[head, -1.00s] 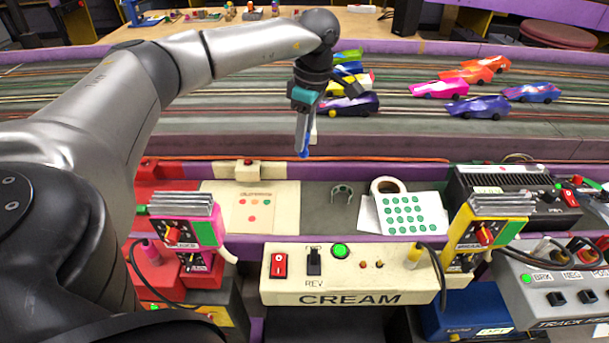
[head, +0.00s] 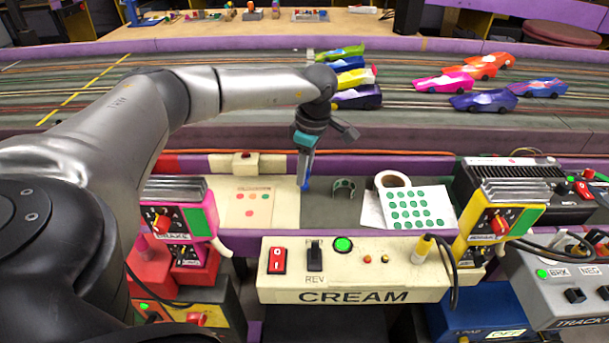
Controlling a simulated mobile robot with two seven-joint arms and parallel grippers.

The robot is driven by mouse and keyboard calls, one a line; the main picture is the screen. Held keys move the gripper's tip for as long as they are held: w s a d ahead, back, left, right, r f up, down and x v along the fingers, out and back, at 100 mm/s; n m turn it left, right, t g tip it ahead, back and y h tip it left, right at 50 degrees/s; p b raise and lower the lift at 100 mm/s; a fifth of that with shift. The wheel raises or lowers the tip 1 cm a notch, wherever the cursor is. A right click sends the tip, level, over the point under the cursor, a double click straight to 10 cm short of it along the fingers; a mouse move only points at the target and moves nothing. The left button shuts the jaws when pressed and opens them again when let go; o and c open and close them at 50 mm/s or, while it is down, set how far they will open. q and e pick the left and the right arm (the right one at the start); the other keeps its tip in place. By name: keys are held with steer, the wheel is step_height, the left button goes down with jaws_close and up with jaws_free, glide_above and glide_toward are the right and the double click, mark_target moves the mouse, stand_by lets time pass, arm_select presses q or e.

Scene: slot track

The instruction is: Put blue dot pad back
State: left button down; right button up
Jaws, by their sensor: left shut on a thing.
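My left gripper (head: 306,176) is shut on a narrow blue item (head: 304,185), mostly hidden by the fingers. I cannot tell from this view whether it is the blue dot pad, and no blue dots show. The gripper points down over the grey tray strip (head: 318,210), between two dot sheets. Whether the item touches the tray is unclear. My right gripper is not in view.
A small dark green arched holder (head: 343,187) stands just right of the gripper, and a roll of tape (head: 392,181) stands behind the green-dot pad. The cream control box (head: 350,270) is in front. Several toy cars (head: 480,100) sit on the track behind.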

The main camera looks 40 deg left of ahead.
arm_select(q)
steer(key=shift+f, duration=0.3)
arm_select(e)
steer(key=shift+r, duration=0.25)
arm_select(q)
steer(key=c, duration=0.6)
jaws_free()
steer(key=shift+f, duration=0.15)
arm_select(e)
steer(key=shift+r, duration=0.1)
arm_select(q)
steer(key=shift+r, duration=0.5)
step_height(320, 180, up, 11)
steer(key=d+p, duration=0.1)
steer(key=p, duration=0.4)
steer(key=shift+w+d+r, duration=0.15)
steer(key=shift+w+d, duration=0.05)
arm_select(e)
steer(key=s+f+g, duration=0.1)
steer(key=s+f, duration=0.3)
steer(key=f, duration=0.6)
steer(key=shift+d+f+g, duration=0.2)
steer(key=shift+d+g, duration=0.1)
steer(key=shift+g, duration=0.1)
